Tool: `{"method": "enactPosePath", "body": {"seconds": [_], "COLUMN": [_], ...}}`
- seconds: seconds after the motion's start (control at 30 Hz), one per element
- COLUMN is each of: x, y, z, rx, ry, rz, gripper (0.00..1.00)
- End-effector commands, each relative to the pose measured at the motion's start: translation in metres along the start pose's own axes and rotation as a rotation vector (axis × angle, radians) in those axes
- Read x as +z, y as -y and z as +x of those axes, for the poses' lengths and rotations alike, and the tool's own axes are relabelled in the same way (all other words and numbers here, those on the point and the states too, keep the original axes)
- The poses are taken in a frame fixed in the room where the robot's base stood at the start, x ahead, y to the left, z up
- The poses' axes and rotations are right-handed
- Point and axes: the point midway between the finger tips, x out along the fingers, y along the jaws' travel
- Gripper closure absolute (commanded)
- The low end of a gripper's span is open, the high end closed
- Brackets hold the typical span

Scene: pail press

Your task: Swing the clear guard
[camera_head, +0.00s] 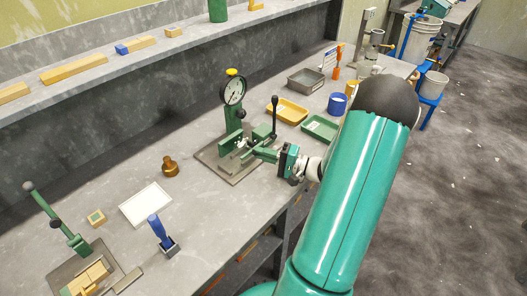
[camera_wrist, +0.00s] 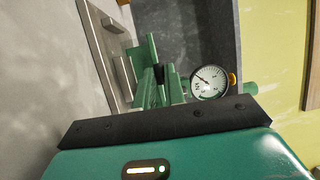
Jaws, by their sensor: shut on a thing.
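The press with a round dial (camera_head: 233,92) stands on a flat grey base plate (camera_head: 222,170) in the middle of the bench. In the wrist view its dial (camera_wrist: 209,82) faces me at the right. My gripper (camera_head: 250,154) reaches in from the right, low at the front of the press. In the wrist view my fingers (camera_wrist: 162,86) are shut on a small dark part at the press, mostly hidden between them. I cannot make out the clear guard's panel or its position. A black-knobbed lever (camera_head: 274,115) stands upright just behind my gripper.
A yellow tray (camera_head: 287,112), a green tray (camera_head: 320,128) and a blue cup (camera_head: 337,103) lie behind my gripper. A brown weight (camera_head: 170,166), a white sheet (camera_head: 146,204) and a blue-handled tool (camera_head: 160,232) are to the left. A shelf (camera_head: 130,62) runs along the back.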

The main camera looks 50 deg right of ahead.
Motion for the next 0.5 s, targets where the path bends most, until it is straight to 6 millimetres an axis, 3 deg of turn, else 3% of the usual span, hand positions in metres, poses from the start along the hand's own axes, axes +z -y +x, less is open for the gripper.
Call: {"method": "enactPosePath", "body": {"seconds": [0.1,0.33,0.37,0.5], "x": [0.0004,0.0007,0.0008,0.0007], "y": [-0.0101,-0.0119,-0.0121,-0.0116], "z": [-0.0004,-0.0010,-0.0010,-0.0010], "rx": [0.002,0.007,0.008,0.006], "ry": [0.000,-0.001,-0.001,-0.001], "rz": [0.003,0.004,0.005,0.004], "gripper": [1.00,1.00,0.83,0.79]}}
